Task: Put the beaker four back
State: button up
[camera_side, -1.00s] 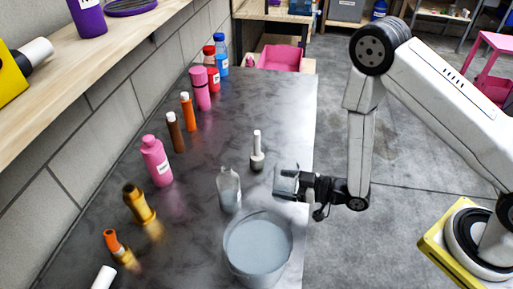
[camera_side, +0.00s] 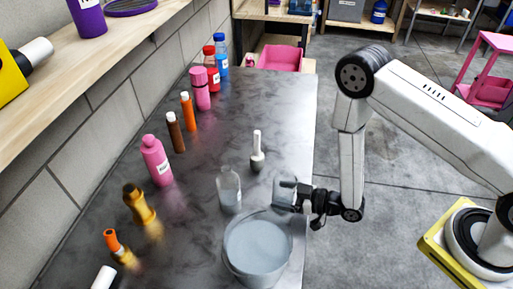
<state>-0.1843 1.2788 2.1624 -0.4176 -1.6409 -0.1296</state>
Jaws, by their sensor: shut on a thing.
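A clear glass beaker (camera_side: 283,191) is at the right edge of the dark counter, just behind the grey bucket (camera_side: 258,248). My gripper (camera_side: 298,197) is shut on the beaker from the right side and holds it roughly upright. I cannot tell whether the beaker's base touches the counter. A number on the beaker is not readable.
Several bottles, such as a pink one (camera_side: 156,160), line the wall. The far counter (camera_side: 275,100) is clear. A wooden shelf (camera_side: 110,50) overhangs the left.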

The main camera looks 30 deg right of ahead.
jog(key=shift+f, duration=0.2)
jog(key=o, duration=1.3)
jog(key=shift+r, duration=0.1)
jog(key=shift+s+d+r, duration=0.1)
jog(key=shift+s+d, duration=0.05)
jog(key=shift+s, duration=0.05)
jog(key=shift+v, duration=5.75)
